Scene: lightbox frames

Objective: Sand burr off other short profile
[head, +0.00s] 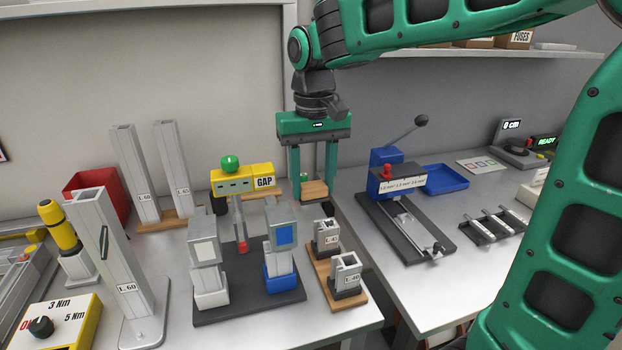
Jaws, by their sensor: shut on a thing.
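My gripper (314,178) hangs behind the short profiles, fingers down. It is shut on a tan block (314,191), apparently the sanding block, held between its green fingers. Two short grey profiles stand upright in dark holders on a wooden base (318,270). The farther profile (327,238) is labelled L 45, and the nearer profile (346,272) is labelled L 40. The block is above and behind the L 45 profile, apart from it. A burr cannot be made out clearly on either profile.
A dark fixture plate (245,308) with two upright clamps is left of the profiles. A yellow GAP box (242,180) stands behind it. Tall profiles (110,265) stand at the left. A blue lever tool (386,178) and a blue tray (444,178) occupy the right table.

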